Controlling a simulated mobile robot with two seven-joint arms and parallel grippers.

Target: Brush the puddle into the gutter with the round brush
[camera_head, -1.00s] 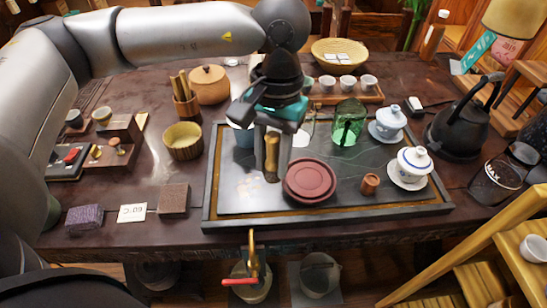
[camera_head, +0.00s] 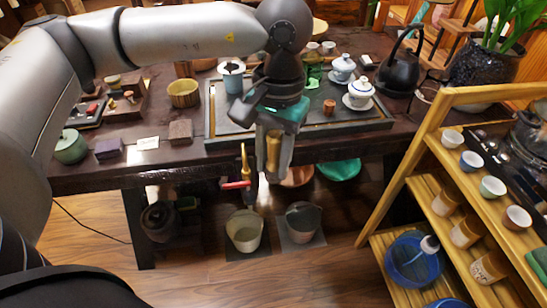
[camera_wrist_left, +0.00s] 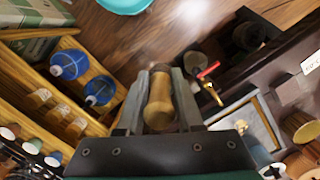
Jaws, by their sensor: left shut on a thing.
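My left gripper (camera_head: 273,170) is shut on the wooden handle of the round brush (camera_head: 273,148), also seen in the left wrist view (camera_wrist_left: 158,108). The brush hangs between the fingers, and its bristle end is hard to make out. In the head view the gripper overlaps the front edge of the dark slate tea tray (camera_head: 222,98). In the wrist view the tray (camera_wrist_left: 243,122) lies to the right of the brush. The tray's brownish gutter (camera_head: 218,134) runs along its border. I cannot make out the puddle now; the gripper hides part of the tray. My right gripper is not in view.
A brass tap (camera_head: 245,160) with a red lever stands at the table's front edge beside the gripper. Buckets (camera_head: 245,230) stand below. A wooden shelf (camera_head: 425,130) with cups is at the right. Lidded white cups (camera_head: 358,95) stand on the tray's right. Open floor lies in front.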

